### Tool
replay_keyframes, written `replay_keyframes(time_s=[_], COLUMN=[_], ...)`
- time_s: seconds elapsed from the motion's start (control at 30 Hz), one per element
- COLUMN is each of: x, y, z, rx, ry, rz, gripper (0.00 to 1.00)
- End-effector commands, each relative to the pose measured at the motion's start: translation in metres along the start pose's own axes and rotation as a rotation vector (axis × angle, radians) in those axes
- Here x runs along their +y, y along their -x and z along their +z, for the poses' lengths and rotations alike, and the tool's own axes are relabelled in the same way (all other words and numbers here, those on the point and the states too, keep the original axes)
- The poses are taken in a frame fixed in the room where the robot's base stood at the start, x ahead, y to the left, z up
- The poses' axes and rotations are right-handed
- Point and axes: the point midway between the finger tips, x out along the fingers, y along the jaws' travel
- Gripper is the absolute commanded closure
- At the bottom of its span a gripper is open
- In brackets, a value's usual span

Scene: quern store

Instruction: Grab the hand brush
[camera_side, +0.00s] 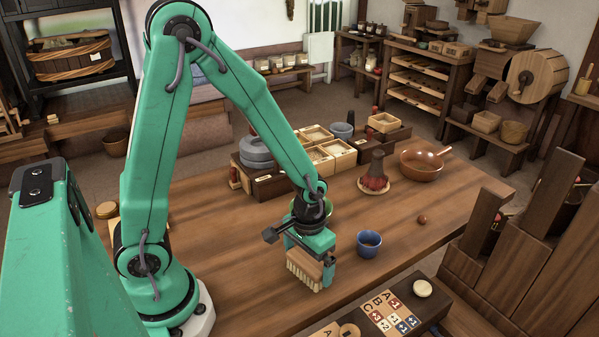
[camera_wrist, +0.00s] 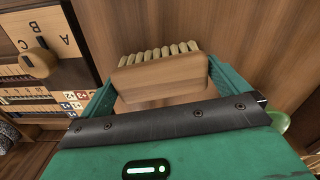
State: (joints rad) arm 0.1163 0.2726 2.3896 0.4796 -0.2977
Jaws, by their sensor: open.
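The hand brush (camera_side: 302,268) has a wooden back and a row of pale bristles. In the side view it is at the front middle of the table, directly under my gripper (camera_side: 312,268). In the wrist view the brush's wooden back (camera_wrist: 160,82) lies between the two green fingers of my gripper (camera_wrist: 162,88), bristles toward the top of the picture. The jaws are open, one finger at each end of the brush. Whether either finger touches it, I cannot tell.
A blue cup (camera_side: 369,243) stands just right of my gripper on the table. A letter-and-number board (camera_side: 388,311) lies at the front edge. A brown bowl (camera_side: 422,161), a dark brush-like item on a round dish (camera_side: 374,178) and wooden boxes stand farther back.

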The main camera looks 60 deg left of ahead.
Motion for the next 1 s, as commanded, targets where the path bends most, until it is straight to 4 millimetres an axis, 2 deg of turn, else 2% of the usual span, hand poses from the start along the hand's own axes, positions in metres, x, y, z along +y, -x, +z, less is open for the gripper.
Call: replay_keyframes(time_s=[0.6, 0.73, 0.77, 1.0], x=[-0.0001, -0.0001, -0.0001, 0.0000], y=[-0.0036, -0.0036, -0.0036, -0.0034], z=[0.0001, 0.0001, 0.0001, -0.0001], rx=[0.000, 0.000, 0.000, 0.001], ry=[0.000, 0.000, 0.000, 0.000], rz=[0.000, 0.000, 0.000, 0.000], gripper=[0.00, 0.26, 0.29, 0.29])
